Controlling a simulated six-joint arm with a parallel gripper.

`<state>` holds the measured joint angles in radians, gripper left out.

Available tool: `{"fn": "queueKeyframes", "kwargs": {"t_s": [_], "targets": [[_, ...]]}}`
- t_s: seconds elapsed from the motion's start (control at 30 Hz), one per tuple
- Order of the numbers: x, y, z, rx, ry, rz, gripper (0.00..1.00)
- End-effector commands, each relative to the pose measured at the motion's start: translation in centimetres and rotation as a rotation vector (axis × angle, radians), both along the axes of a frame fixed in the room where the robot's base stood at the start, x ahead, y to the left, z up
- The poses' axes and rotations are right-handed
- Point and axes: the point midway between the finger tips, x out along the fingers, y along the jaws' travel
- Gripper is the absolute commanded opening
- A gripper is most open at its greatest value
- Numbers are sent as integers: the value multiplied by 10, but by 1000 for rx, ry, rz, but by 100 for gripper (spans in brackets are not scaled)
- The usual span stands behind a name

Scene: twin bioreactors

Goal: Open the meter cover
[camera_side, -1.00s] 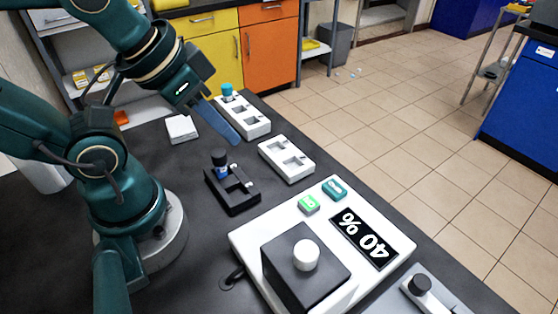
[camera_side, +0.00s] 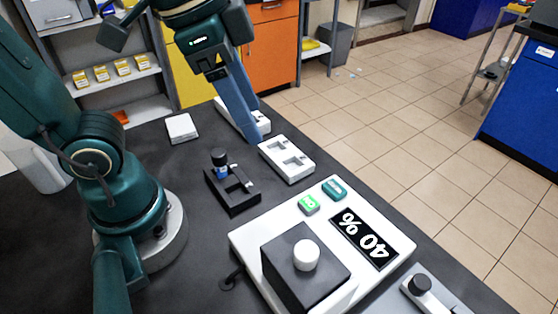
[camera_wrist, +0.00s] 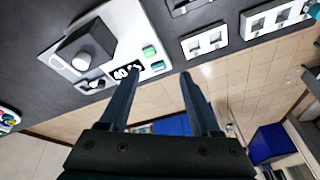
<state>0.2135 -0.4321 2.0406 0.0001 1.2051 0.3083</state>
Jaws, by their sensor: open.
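The white meter unit (camera_side: 245,238) lies on the bench, with a lit display (camera_side: 364,238) reading 40 %. On it sits a black box-shaped cover (camera_side: 300,270) with a white round knob (camera_side: 306,255) on top; it looks closed. The black cover also shows in the wrist view (camera_wrist: 92,42) at upper left, apart from my fingers. My gripper (camera_wrist: 160,76) is open and empty. In the side view its blue fingers (camera_side: 252,132) hang above the white racks, well behind the meter unit.
A green button (camera_side: 309,204) and a teal button (camera_side: 335,188) sit on the unit. A black holder (camera_side: 232,204) with a blue vial (camera_side: 220,166) and a white rack (camera_side: 286,160) stand behind it. A grey plate with a black knob (camera_side: 420,284) is at front right.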

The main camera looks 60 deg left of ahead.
Motion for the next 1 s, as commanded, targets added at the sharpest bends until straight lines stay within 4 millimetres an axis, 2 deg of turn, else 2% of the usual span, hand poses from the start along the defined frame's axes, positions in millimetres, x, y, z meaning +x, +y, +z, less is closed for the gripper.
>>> {"fn": "queueKeyframes", "kwargs": {"t_s": [0.1,0.23,0.4,0.5,0.67,1.0], "targets": [[8,-34,6,45,75,-224,64],[9,-74,3,96,150,-450,64],[0,-121,-11,150,224,-663,64],[-9,-138,-22,172,251,-732,64],[-20,-147,-34,195,281,-782,64],[-20,-147,-68,194,281,-781,64]]}}
